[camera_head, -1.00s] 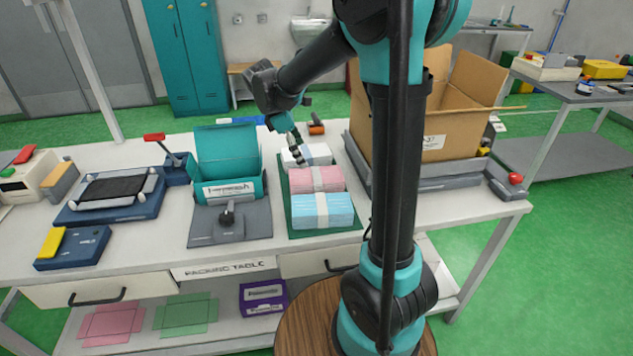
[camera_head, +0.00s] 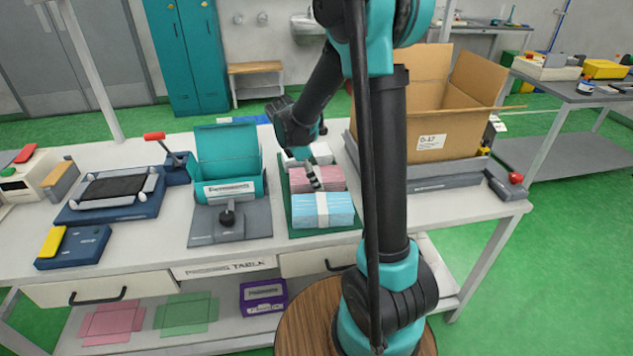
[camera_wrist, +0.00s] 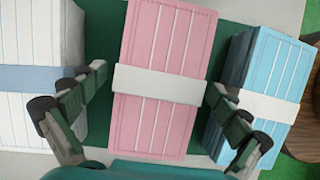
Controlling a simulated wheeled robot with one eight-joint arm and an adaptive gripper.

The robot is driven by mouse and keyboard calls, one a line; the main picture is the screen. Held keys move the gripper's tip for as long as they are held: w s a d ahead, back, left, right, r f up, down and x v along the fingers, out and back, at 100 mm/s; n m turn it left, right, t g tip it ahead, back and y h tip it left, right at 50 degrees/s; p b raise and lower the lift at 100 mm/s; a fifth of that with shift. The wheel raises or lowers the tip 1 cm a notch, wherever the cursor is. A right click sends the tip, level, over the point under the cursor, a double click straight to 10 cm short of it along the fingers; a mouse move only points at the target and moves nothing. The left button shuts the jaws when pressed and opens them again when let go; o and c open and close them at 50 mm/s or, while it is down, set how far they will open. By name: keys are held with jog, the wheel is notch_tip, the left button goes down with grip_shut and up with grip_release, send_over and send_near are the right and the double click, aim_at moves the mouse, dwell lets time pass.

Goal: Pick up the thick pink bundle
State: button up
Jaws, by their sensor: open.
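The thick pink bundle (camera_head: 298,180) lies on a green mat (camera_head: 285,225), between a white bundle (camera_head: 318,150) behind and a light blue bundle (camera_head: 322,211) in front. In the wrist view the pink bundle (camera_wrist: 165,40) has a white band around its middle. My gripper (camera_head: 315,182) is over the pink bundle and partly hides it. In the wrist view my gripper (camera_wrist: 150,128) is open, one finger on each side of the pink bundle. The left finger is near the white bundle (camera_wrist: 30,40), and the right finger overlaps the blue bundle (camera_wrist: 265,75) in the picture. Contact cannot be told.
A teal box (camera_head: 228,140) on a grey fixture stands left of the bundles. An open cardboard box (camera_head: 470,120) stands on a grey tray to the right. A blue tray device (camera_head: 110,195) is further left. Neighbouring bundles leave narrow gaps beside the pink one.

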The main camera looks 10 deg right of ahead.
jog(key=c, duration=1.2)
jog(key=shift+r, duration=0.1)
